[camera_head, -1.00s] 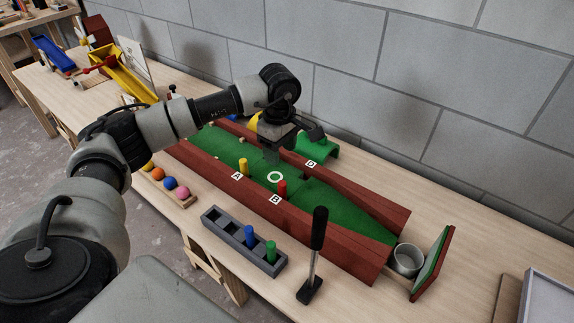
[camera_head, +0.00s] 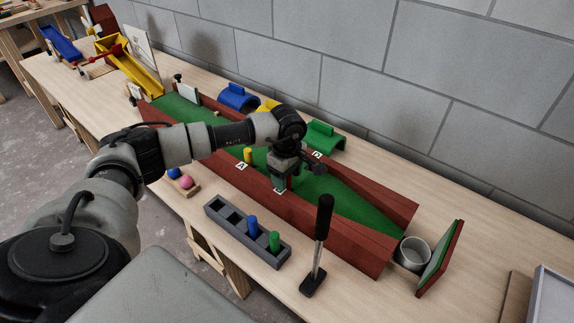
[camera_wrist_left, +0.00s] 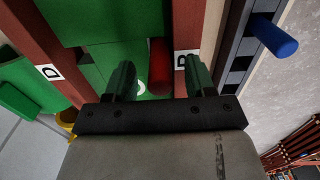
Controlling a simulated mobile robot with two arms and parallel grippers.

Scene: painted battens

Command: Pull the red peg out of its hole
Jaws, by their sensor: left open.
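The red peg (camera_wrist_left: 159,66) stands in the green-floored lane beside the label B (camera_wrist_left: 181,62), as the left wrist view shows. In the head view my gripper hides it. My left gripper (camera_head: 281,181) is over the lane by the near red wall. Its two fingers are open in the left wrist view (camera_wrist_left: 161,77), one on each side of the peg. The peg looks a little nearer the right finger; contact cannot be seen. My right gripper is not in view.
A yellow peg (camera_head: 248,155) stands near label A. A grey rack (camera_head: 225,214) with a blue peg (camera_head: 252,226) and a green peg (camera_head: 274,242) lies in front. A black-handled lever (camera_head: 322,222) rises right of the gripper. A grey cup (camera_head: 413,252) sits at the lane's end.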

